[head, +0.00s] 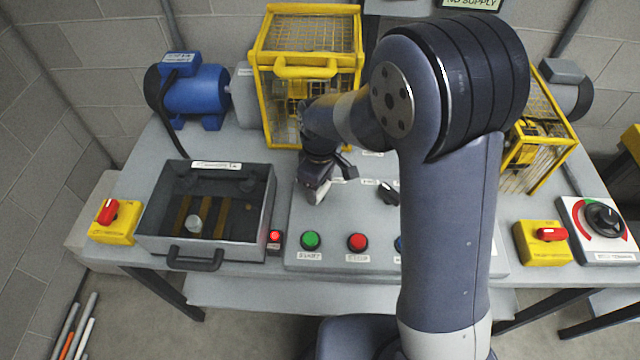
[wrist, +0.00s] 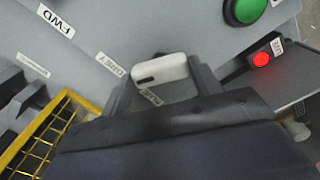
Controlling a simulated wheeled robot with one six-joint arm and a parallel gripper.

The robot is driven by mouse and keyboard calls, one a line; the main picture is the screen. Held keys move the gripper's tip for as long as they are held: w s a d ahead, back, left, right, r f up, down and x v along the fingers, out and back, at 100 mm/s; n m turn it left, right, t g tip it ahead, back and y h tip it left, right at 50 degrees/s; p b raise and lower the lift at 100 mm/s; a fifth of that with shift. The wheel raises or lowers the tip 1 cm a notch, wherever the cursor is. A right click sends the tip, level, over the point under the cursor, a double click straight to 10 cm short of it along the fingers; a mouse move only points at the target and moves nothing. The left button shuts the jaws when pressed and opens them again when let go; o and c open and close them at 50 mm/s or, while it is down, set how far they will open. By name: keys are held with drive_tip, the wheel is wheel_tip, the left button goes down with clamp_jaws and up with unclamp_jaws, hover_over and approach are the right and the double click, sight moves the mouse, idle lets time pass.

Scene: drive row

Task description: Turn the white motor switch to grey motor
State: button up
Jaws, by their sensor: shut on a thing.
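The white motor switch (wrist: 172,67) is a rounded white knob with a dark mark near its left end in the wrist view. My gripper (wrist: 160,84) has its two fingers on either side of the knob and is shut on it. A label that seems to read GREY (wrist: 110,63) lies up and left of the knob; another label (wrist: 151,97), partly hidden, lies below it. The grey motor (head: 577,97) stands at the back right, the blue motor (head: 195,90) at the back left.
A black selector (head: 388,192) sits right of my gripper. A green button (head: 311,240), a red button (head: 358,242) and a lit red lamp (head: 275,236) line the front. An open grey box (head: 262,215) stands left; yellow cages (head: 307,50) stand behind.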

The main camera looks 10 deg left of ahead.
drive_tip(key=shift+m, duration=2)
drive_tip(key=o, duration=1)
drive_tip(key=shift+r, duration=0.1)
wheel_tip(320, 180, up, 11)
drive_tip(key=shift+f+b, duration=0.15)
drive_tip(key=shift+b, duration=0.2)
